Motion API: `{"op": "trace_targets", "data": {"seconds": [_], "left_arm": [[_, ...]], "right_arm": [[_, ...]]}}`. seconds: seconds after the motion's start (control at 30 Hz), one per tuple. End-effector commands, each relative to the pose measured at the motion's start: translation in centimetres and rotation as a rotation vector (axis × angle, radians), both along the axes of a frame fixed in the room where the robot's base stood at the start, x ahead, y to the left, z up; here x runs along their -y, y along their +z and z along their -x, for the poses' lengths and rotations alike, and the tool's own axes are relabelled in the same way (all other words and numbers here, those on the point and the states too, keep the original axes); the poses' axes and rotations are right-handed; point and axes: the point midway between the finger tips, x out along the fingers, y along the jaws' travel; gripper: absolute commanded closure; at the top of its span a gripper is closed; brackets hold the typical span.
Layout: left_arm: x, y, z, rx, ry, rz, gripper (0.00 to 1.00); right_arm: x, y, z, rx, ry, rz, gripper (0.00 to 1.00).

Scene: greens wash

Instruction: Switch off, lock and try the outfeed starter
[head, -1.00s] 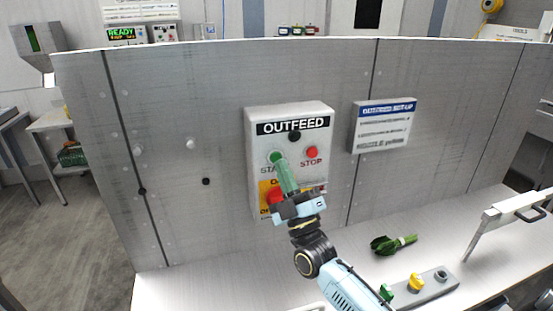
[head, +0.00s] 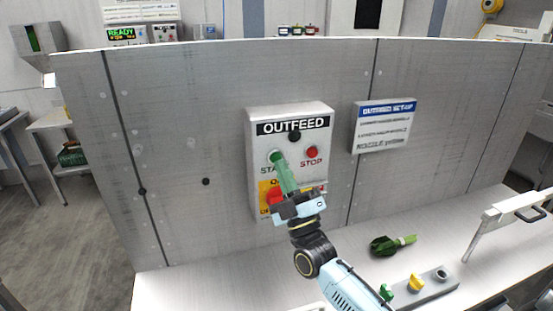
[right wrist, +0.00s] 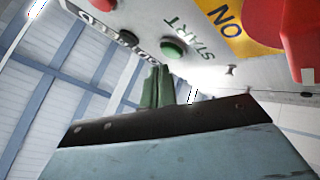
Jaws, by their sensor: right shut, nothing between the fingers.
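The OUTFEED starter box (head: 250,150) is mounted on the grey panel. It has a green START button (head: 276,156), a red STOP button (head: 311,152) and a dark round lamp or button (head: 294,136). Below is a red rotary handle (head: 272,196) on a yellow plate, partly hidden by my gripper. My right gripper (head: 279,164) has its green fingers shut and empty, with the tips at the START button. In the right wrist view the fingertips (right wrist: 158,70) lie just by that button (right wrist: 173,47); I cannot tell whether they touch. The red handle (right wrist: 285,20) also shows there. My left gripper is out of view.
A sign (head: 384,126) hangs right of the starter. On the metal bench (head: 230,285) lie a green object (head: 392,245) and a grey holder (head: 436,286) with green and yellow pieces. A white frame with a dark handle (head: 510,213) stands at the right.

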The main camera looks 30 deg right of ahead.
Motion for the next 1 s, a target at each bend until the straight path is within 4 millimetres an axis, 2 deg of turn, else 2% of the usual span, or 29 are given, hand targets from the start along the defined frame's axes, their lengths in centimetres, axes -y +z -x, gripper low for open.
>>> {"op": "trace_targets", "data": {"seconds": [1.0], "left_arm": [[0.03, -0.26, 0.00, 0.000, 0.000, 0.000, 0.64]], "right_arm": [[0.21, 0.00, -0.86, 0.000, 0.000, 0.000, 1.00]]}}
